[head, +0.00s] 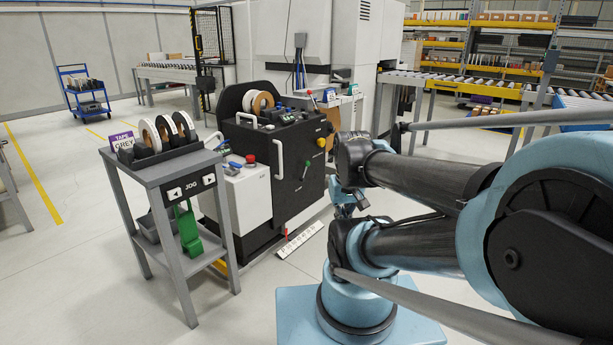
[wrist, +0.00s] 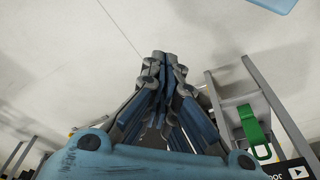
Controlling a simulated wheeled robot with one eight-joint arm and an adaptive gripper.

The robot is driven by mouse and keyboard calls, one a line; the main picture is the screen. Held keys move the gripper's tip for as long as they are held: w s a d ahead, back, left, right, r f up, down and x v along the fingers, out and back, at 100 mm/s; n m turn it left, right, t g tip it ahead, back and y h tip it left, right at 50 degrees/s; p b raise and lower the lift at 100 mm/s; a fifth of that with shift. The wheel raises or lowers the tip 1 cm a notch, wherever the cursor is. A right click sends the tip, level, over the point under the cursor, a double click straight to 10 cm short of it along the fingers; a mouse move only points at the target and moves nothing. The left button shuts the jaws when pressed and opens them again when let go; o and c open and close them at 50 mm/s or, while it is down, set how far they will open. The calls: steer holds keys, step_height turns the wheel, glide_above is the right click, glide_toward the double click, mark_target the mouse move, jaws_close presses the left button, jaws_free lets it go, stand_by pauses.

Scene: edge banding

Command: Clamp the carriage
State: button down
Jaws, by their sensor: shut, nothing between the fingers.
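A black machine (head: 285,165) with knobs and white handles stands at mid-left in the head view.
A grey stand (head: 178,176) with tape reels (head: 165,132) and a JOG panel (head: 190,188) stands left of the machine. A green holder (head: 188,228) hangs on it and shows in the wrist view (wrist: 253,131). Roller conveyors (head: 450,84) run behind. The floor at front left is clear.

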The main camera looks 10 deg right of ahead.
steer(key=w+a+r+m+t+y, duration=0.1)
steer(key=w+a+r+t+y, duration=0.15)
steer(key=w+r, duration=0.65)
steer(key=w+a+r+m+t+y, duration=0.1)
steer(key=w+a+r+m, duration=0.15)
steer(key=w, duration=1.35)
steer(key=w+m+t+y, duration=0.3)
steer(key=w, duration=2.5)
steer(key=w+d+f+m+t, duration=0.2)
steer(key=w+d+f, duration=0.2)
steer(key=w+f, duration=0.45)
steer(key=w+d+f+m+t, duration=0.25)
steer(key=w+f, duration=0.25)
steer(key=w, duration=0.7)
steer(key=w+d+f+m+t+h, duration=0.1)
steer(key=w+d+f+m, duration=0.2)
steer(key=f, duration=0.7)
steer(key=w+d+f+m+t+h, duration=0.1)
steer(key=w+d+f+m+t, duration=0.1)
steer(key=d+f, duration=0.4)
step_height(320, 180, down, 4)
steer(key=shift+w+d+r+m, duration=0.15)
steer(key=shift+w+d+m, duration=0.35)
steer(key=shift+w, duration=0.7)
steer(key=shift+w+a, duration=0.1)
